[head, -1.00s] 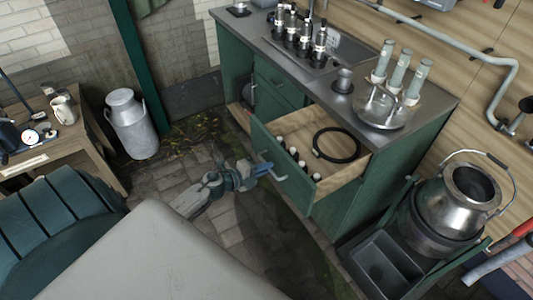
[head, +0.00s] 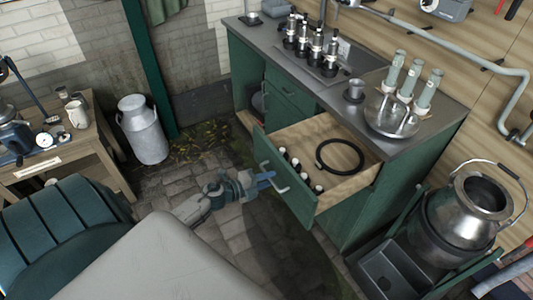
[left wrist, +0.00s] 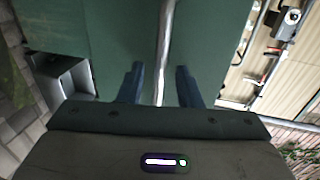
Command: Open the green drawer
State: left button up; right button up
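The green drawer (head: 283,194) stands pulled well out of the green cabinet under the metal worktop. It holds a black ring (head: 340,155) and several small white-topped items along its front. Its bar handle (head: 274,178) is on the front panel. My left gripper (head: 264,177) is at this handle. In the left wrist view, the metal handle (left wrist: 164,50) runs between my two fingers (left wrist: 160,88), with a visible gap on each side. The fingers are open around the bar. My right gripper is not in view.
A metal milk can (head: 143,130) stands on the paved floor at the left, beside a wooden table (head: 95,165). A large metal churn (head: 465,210) stands right of the cabinet. The worktop (head: 290,62) carries bottles and a bowl. Paving in front of the drawer is clear.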

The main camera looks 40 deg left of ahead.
pick_arm(q)
jog(key=shift+s, duration=0.1)
jog(key=b+v, duration=0.3)
jog(key=v, duration=0.7)
jog(key=shift+s+a, duration=0.15)
jog(key=shift+s, duration=0.15)
dwell(0.4)
